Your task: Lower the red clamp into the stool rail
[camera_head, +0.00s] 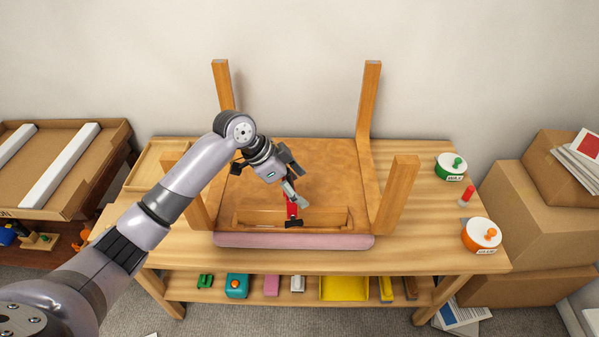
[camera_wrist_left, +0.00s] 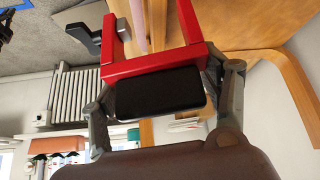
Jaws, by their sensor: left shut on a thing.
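The red clamp (camera_head: 291,208) hangs below my left gripper (camera_head: 291,192), which is shut on it. In the left wrist view the red clamp (camera_wrist_left: 152,66) is a U-shaped frame between the two grey fingers, with a black block beside it and a black-and-grey end piece at upper left. The upside-down stool lies on the workbench with its wooden legs up. The clamp's black lower end overlaps the stool rail (camera_head: 255,218) at the stool's front; whether they touch I cannot tell. The gripper hides part of the clamp. My right gripper is not in view.
A shallow wooden tray (camera_head: 150,165) is at left. Stool legs (camera_head: 396,195) stand around the clamp area. Cardboard boxes (camera_head: 545,215) stand at right.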

